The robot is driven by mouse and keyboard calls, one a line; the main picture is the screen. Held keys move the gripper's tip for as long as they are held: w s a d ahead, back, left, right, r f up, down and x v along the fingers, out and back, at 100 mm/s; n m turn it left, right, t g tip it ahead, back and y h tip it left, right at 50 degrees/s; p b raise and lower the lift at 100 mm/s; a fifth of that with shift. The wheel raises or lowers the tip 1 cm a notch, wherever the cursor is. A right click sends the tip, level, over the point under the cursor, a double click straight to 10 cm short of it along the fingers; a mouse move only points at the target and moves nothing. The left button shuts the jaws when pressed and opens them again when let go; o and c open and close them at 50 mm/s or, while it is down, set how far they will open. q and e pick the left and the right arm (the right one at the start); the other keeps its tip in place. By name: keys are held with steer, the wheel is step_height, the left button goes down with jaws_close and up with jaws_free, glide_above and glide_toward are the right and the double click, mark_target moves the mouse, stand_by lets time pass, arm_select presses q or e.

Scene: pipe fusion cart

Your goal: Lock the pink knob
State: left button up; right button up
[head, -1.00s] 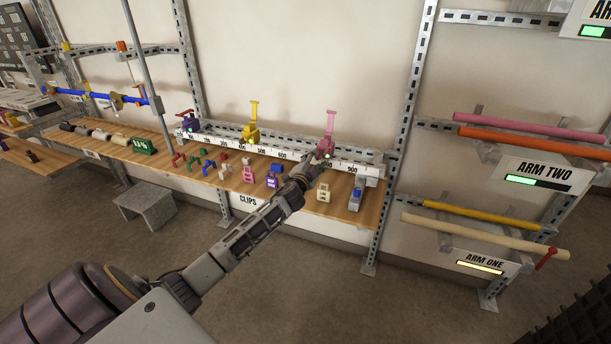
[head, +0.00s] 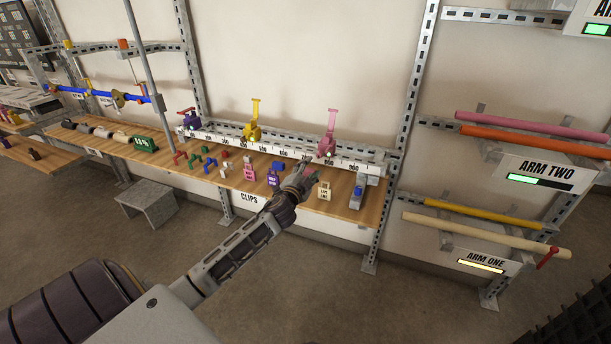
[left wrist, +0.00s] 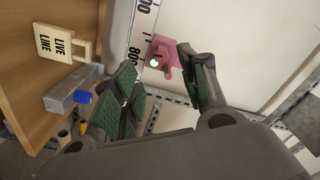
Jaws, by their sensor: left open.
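The pink knob (head: 327,146) stands on the ruled metal rail above the wooden bench in the head view, with its pink handle upright. In the left wrist view the pink knob (left wrist: 168,59) shows beyond the fingertips, with a small pale green dot on its face. My left gripper (head: 303,175) is open and empty, below and left of the pink knob and apart from it, above the bench's front part. In the left wrist view its two green-padded fingers (left wrist: 158,80) are spread wide. My right gripper is not in view.
A yellow clamp (head: 251,128) and a purple one (head: 188,122) stand farther left on the rail. A cream "LIVE LINE" tag (head: 324,192) and a grey block with blue (head: 357,192) sit close right of my gripper. Coloured pipes (head: 530,140) lie on racks at right.

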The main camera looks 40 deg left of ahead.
arm_select(q)
steer(key=shift+v, duration=1.4)
